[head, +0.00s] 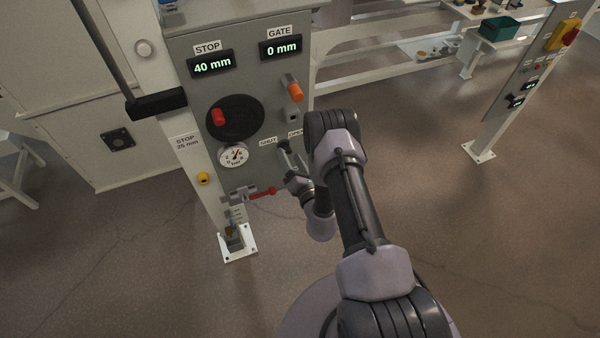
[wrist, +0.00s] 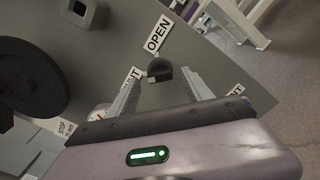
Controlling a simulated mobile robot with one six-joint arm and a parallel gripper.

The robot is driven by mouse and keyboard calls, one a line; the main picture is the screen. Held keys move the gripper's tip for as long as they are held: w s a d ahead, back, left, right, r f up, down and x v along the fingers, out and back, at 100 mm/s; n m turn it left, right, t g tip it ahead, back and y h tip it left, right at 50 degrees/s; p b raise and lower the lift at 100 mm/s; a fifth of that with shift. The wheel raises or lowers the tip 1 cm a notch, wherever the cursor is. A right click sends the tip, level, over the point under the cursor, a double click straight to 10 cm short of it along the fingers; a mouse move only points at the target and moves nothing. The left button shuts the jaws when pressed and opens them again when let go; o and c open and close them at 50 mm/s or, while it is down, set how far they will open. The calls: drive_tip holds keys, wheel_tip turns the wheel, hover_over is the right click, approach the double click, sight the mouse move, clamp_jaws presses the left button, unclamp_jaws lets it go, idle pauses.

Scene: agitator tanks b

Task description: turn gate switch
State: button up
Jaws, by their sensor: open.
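The gate switch (wrist: 160,69) is a small dark knob on the grey panel, seen in the wrist view between the OPEN label (wrist: 158,33) and a label partly hidden by my left finger. My gripper (wrist: 160,78) is open, with one finger on each side of the switch in the picture. I cannot tell whether the fingers touch it. In the head view my gripper (head: 287,160) is at the panel just below the SHUT label (head: 268,142) and OPEN label. The gate display (head: 281,47) reads 0 mm.
The stop display (head: 211,64) reads 40 mm. A black handwheel with a red knob (head: 219,117), a pressure gauge (head: 233,155), an orange-tipped lever (head: 295,92) and a red lever (head: 262,192) surround the work area. Open floor lies to the right.

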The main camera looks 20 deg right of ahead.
drive_tip(key=s+p, duration=1.3)
drive_tip(key=s, duration=0.2)
drive_tip(key=shift+p, duration=0.3)
